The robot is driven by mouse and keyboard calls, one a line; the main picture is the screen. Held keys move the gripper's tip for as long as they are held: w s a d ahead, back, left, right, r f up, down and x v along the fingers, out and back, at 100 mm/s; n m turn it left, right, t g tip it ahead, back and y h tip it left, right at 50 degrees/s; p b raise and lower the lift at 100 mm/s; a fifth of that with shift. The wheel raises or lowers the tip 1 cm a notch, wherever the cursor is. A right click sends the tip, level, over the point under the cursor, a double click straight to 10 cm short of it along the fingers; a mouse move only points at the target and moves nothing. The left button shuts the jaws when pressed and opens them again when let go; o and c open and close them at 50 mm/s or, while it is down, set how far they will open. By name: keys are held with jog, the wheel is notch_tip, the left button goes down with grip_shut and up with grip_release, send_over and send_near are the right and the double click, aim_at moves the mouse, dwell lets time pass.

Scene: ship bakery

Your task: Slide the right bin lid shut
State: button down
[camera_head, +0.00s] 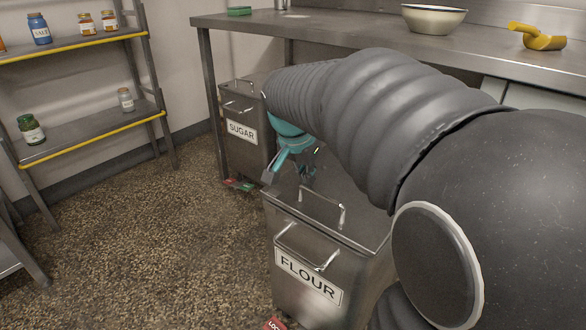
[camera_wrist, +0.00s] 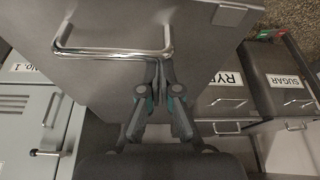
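The right bin, labelled FLOUR (camera_head: 308,282), is a steel bin at lower centre in the head view. Its flat grey lid (camera_head: 368,212) carries a raised bar handle (camera_head: 322,198). The lid appears to cover the part of the bin top that shows; my arm hides the rest. In the wrist view the lid handle (camera_wrist: 110,52) lies just ahead of my gripper (camera_wrist: 157,68). The fingers are together, with their tips at the right end of the bar. I cannot tell whether they touch or pinch it.
The SUGAR bin (camera_head: 242,138) stands farther back, under the steel counter (camera_head: 340,32). A RYE-labelled bin (camera_wrist: 224,102) shows in the wrist view. A shelf with jars (camera_head: 85,42) is at left. The speckled floor (camera_head: 160,240) between is clear.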

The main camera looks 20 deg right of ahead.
dwell(0.3)
jog(key=v, duration=1.2)
jog(key=s+a+f+n+t+y, duration=0.1)
jog(key=s+a+f+n+y, duration=0.15)
jog(key=f+n, duration=0.4)
jog(key=s+a+f+n+t+p, duration=0.2)
jog(key=s+a+n+p, duration=0.3)
jog(key=s, duration=0.7)
jog(key=shift+s+a+f+y, duration=0.2)
jog(key=shift+s+f+y, duration=0.15)
jog(key=shift+f+y, duration=0.1)
